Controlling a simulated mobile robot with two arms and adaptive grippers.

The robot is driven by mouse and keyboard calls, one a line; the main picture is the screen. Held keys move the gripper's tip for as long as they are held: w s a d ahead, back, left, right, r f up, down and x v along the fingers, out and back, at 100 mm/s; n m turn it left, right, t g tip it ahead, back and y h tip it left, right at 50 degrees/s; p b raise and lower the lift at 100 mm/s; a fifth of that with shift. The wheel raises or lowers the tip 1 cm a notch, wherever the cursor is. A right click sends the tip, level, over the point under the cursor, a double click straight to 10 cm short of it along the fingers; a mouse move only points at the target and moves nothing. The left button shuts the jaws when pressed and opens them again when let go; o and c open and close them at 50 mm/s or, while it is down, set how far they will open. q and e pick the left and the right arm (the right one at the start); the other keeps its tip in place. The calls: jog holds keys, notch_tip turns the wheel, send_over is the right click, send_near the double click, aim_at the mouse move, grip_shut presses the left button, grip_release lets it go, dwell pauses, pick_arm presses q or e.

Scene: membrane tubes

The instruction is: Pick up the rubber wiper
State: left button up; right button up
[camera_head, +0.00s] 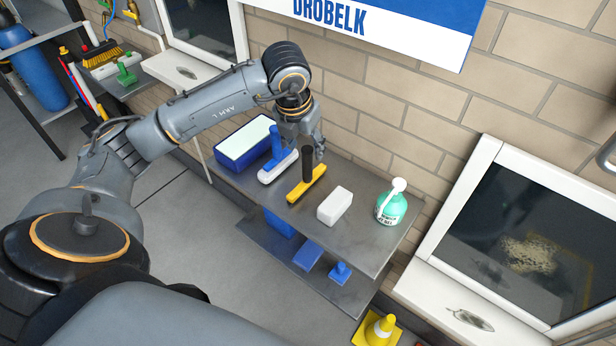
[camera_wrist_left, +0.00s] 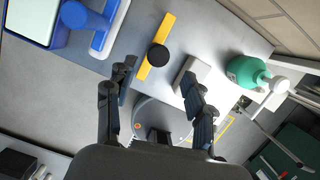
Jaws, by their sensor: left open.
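The rubber wiper appears to be the yellow-headed tool (camera_head: 306,186) with an upright black handle, standing on the grey shelf (camera_head: 375,248). In the left wrist view its yellow bar (camera_wrist_left: 167,28) lies ahead of the fingers, and its black handle is seen end-on as a round knob. My left gripper (camera_head: 308,143) hangs just above and behind the handle. In the left wrist view the gripper (camera_wrist_left: 157,95) is open, with its fingers wide apart and nothing between them. Contact with the wiper cannot be made out. My right gripper is out of view.
A blue-handled tool with a white head (camera_head: 278,166) and a blue-white tub (camera_head: 243,144) stand left of the wiper. A brick wall is behind. Blue items lie on the lower shelf.

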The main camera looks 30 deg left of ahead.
aim_at(306, 149)
pick_arm(q)
jog(key=shift+w+f, duration=0.1)
jog(key=shift+f, duration=0.15)
jog(key=x, duration=0.1)
jog(key=p+x, duration=0.1)
jog(key=x, duration=0.2)
jog(key=shift+w+a+f+p, duration=0.1)
jog(key=shift+w+a+p, duration=0.25)
jog(key=shift+w, duration=0.05)
jog(key=shift+f, duration=0.3)
grip_shut()
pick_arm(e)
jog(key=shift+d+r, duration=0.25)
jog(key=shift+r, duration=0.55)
pick_arm(q)
jog(key=shift+w+r, duration=0.1)
